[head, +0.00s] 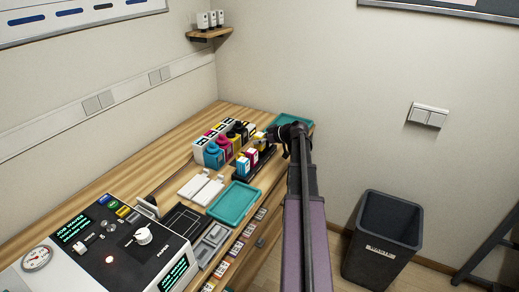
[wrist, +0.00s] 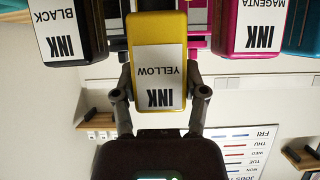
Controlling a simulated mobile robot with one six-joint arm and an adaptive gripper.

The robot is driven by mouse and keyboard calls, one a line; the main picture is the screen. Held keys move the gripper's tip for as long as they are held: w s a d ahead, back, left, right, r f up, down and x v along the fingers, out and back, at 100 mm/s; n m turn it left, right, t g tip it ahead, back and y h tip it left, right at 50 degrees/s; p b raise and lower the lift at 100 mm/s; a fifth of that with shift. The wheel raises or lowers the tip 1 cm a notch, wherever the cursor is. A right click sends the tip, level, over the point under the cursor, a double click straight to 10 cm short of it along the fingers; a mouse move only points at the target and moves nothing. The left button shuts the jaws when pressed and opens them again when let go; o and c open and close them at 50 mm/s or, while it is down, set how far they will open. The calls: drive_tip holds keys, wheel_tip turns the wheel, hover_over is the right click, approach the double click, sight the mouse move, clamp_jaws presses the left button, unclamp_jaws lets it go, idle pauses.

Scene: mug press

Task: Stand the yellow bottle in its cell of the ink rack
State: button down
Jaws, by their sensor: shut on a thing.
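My gripper (wrist: 160,92) is shut on the yellow bottle (wrist: 159,40), with one finger on each side of it. In the wrist view its label appears upside down. The bottle is in front of the gap between the black bottle (wrist: 68,28) and the magenta bottle (wrist: 250,25); a cyan bottle (wrist: 302,28) is at far right. In the head view my gripper (head: 280,133) is at the right of the rack bottles: cyan (head: 213,155), magenta (head: 224,146) and black (head: 240,132). The rack itself is mostly hidden, and whether the yellow bottle touches it I cannot tell.
Small coloured cartridges (head: 243,164) stand in a dark holder in front of the bottles. A teal tray (head: 234,205) lies nearer, with another teal tray (head: 292,120) behind my gripper. The press panel (head: 110,245) is at the left front. A bin (head: 383,240) stands on the floor.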

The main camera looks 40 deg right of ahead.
sight(264, 145)
drive_tip(key=shift+f+b, duration=1.9)
drive_tip(key=shift+f, duration=0.15)
drive_tip(key=shift+c, duration=2)
unclamp_jaws()
drive_tip(key=shift+r, duration=0.3)
drive_tip(key=p+v, duration=0.5)
drive_tip(key=v, duration=0.7)
drive_tip(key=shift+p, duration=0.35)
